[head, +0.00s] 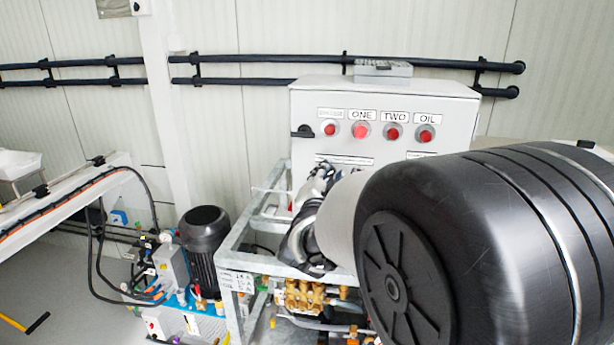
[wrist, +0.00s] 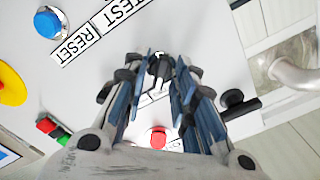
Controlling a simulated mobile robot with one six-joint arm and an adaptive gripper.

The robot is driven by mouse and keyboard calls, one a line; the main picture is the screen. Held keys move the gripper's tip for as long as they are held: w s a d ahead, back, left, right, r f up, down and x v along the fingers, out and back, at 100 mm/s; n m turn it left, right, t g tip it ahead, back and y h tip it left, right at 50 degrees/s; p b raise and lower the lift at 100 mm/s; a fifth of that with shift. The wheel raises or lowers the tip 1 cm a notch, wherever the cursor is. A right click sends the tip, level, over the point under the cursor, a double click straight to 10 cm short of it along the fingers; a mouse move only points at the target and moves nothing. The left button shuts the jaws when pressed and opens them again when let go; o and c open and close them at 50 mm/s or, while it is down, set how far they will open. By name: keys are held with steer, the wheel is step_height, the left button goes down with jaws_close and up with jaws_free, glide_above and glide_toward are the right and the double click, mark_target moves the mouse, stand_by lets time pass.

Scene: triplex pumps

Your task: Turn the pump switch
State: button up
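The grey control cabinet (head: 385,103) stands in the middle of the head view, with labelled red lamps on its front. In the wrist view its panel (wrist: 100,75) fills much of the picture. A small black switch knob (wrist: 158,68) shows between my fingertips, beside a label partly hidden by them. My gripper (wrist: 163,62) points at the panel with a gap between its fingers. I cannot tell whether they touch the knob. In the head view my gripper (head: 318,185) is in front of the cabinet's lower left, partly hidden by my own arm.
A black handle (wrist: 238,104) sticks out close to the right finger. A red lamp (wrist: 158,137), a blue button (wrist: 48,23) and a yellow disc (wrist: 11,82) are on the panel. A metal frame (head: 240,262) and brass pump (head: 305,294) lie below; a black motor (head: 204,240) stands left.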

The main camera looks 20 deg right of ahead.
jaws_close()
steer(key=shift+n, duration=0.4)
steer(key=n+p, duration=0.1)
steer(key=n, duration=0.2)
steer(key=shift+a+r+n, duration=0.1)
steer(key=shift+n, duration=0.3)
steer(key=n+p, duration=0.1)
steer(key=n, duration=0.2)
steer(key=shift+n, duration=0.3)
steer(key=n+p, duration=0.2)
steer(key=n, duration=0.3)
steer(key=shift+w+a, duration=0.1)
steer(key=shift+n+p, duration=0.8)
steer(key=shift+n, duration=1.4)
